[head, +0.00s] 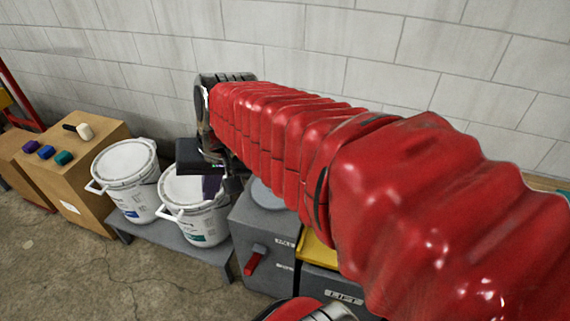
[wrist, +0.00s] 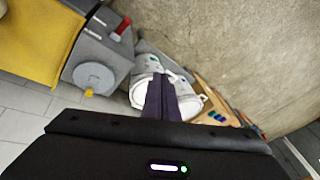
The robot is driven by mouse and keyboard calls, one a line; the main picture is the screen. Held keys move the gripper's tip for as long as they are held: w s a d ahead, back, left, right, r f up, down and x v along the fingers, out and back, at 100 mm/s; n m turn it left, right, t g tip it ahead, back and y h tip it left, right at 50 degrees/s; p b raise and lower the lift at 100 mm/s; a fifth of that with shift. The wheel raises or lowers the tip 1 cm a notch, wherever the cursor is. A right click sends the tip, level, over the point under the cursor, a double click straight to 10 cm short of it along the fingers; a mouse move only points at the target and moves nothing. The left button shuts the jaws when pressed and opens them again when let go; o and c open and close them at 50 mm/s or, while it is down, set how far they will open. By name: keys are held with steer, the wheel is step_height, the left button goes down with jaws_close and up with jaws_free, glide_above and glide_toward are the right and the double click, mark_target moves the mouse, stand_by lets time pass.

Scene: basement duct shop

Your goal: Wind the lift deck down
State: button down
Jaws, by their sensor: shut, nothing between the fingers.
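A grey wheel-like disc (wrist: 94,77) with a small yellow knob (wrist: 88,92) sits on a grey box (wrist: 98,45) in the wrist view. In the head view the disc (head: 267,196) is partly hidden by my arm. A red lever (head: 254,261) is on the box's front. A yellow surface (wrist: 36,38), possibly the lift deck, is beside the box; only a strip of yellow (head: 318,252) shows in the head view. My gripper (head: 212,188) is shut and empty, apart from the disc, over the right white bucket. Its dark fingers (wrist: 162,98) lie together in the wrist view.
Two white lidded buckets (head: 127,180) (head: 195,222) stand on a low grey platform (head: 180,240) left of the grey box. A wooden box (head: 98,165) with coloured blocks and a mallet-like tool is farther left. A block wall is behind; the front floor is clear.

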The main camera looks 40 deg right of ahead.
steer(key=w+d+f+m+y, duration=0.1)
steer(key=w+d+f+m, duration=0.25)
steer(key=d, duration=0.35)
steer(key=w+d+f+m+y, duration=0.1)
steer(key=w+d+f+m, duration=0.3)
steer(key=d, duration=0.3)
steer(key=w+d+f+m+y, duration=0.1)
steer(key=w+d+f+m, duration=0.15)
steer(key=d+m, duration=0.35)
steer(key=s+d+f+m+t, duration=0.2)
steer(key=d+f+m, duration=0.3)
steer(key=d+f, duration=0.3)
steer(key=s+d+f+m+t, duration=0.2)
steer(key=d+f+m, duration=0.4)
steer(key=d, duration=1)
step_height(320, 180, down, 3)
steer(key=shift+s+d+r+t, duration=0.15)
steer(key=shift+s+d+t, duration=0.15)
steer(key=shift+d, duration=0.05)
steer(key=shift+w+m, duration=0.1)
steer(key=shift+m, duration=0.15)
steer(key=x, duration=1)
steer(key=shift+a, duration=0.1)
steer(key=shift+w+a, duration=0.2)
steer(key=shift+w, duration=0.35)
steer(key=shift+w+a, duration=0.25)
steer(key=shift+w, duration=0.25)
steer(key=shift+w+a, duration=0.3)
steer(key=shift+w, duration=0.3)
